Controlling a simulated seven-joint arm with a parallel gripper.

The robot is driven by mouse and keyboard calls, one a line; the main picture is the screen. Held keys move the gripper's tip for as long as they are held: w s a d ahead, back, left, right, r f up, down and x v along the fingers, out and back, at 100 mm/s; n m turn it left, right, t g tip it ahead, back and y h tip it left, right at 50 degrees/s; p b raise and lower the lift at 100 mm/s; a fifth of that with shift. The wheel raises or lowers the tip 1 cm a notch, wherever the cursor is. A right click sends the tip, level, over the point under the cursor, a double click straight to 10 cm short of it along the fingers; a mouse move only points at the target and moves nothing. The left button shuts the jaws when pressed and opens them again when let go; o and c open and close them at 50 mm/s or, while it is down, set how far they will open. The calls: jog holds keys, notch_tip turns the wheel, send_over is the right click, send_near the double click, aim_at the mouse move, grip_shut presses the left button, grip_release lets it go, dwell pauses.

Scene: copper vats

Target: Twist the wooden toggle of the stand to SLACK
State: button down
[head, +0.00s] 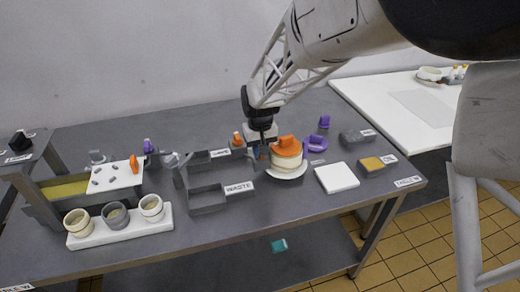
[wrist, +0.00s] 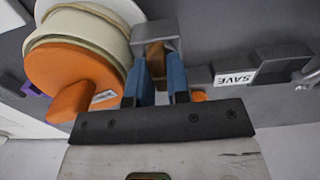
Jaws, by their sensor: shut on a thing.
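The wooden toggle (wrist: 155,54) is a small brown block at the grey stand (wrist: 155,32) in the wrist view. My gripper (wrist: 160,72) has its two blue fingers on either side of the toggle and is shut on it. In the head view my gripper (head: 262,152) points down at the table, just left of the cream pot with the orange lid. The toggle and stand are mostly hidden there behind the gripper and pot. I cannot read a SLACK mark in either view, nor tell which way the toggle is turned.
The cream pot (head: 287,160) with an orange knobbed lid (head: 286,146) stands close beside my gripper. Grey bins (head: 208,198), labelled WASTE in front, are to the left. A white square plate (head: 337,178) lies right. The table's front middle is clear.

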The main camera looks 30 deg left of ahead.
dwell(0.4)
jog(key=c, duration=1.1)
grip_release()
jog(key=shift+r, duration=4)
